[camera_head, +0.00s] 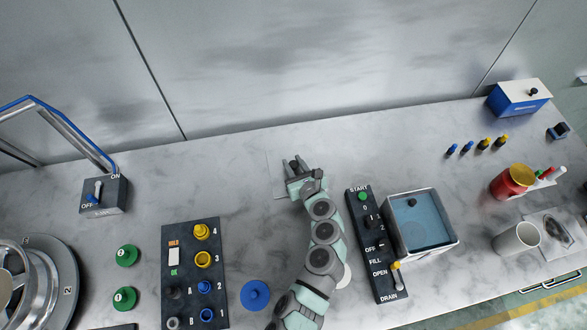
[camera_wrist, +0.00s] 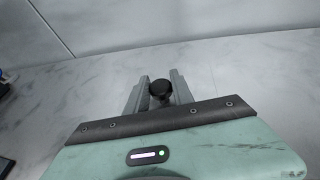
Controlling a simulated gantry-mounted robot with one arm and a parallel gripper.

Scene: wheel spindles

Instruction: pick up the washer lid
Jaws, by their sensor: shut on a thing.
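My gripper (camera_head: 294,166) is over the back middle of the marble bench, its fingers pointing toward the back wall. It is shut on a dark round knob, which shows between the fingers in the wrist view (camera_wrist: 160,88). A faint, see-through square plate, seemingly the washer lid (camera_head: 276,184), shows around and beside the gripper. Most of it is hidden, and I cannot tell whether it touches the bench. The washer (camera_head: 456,246) is an open grey box to the right of my arm, with blue liquid and a small dark round thing (camera_head: 411,203) inside.
A control panel (camera_head: 371,247) with START and DRAIN labels stands between my arm and the washer. A numbered panel (camera_head: 190,275) with yellow and blue parts lies left. A blue disc (camera_head: 255,294) is near the front. A red can (camera_head: 510,184) stands right. The back middle bench is clear.

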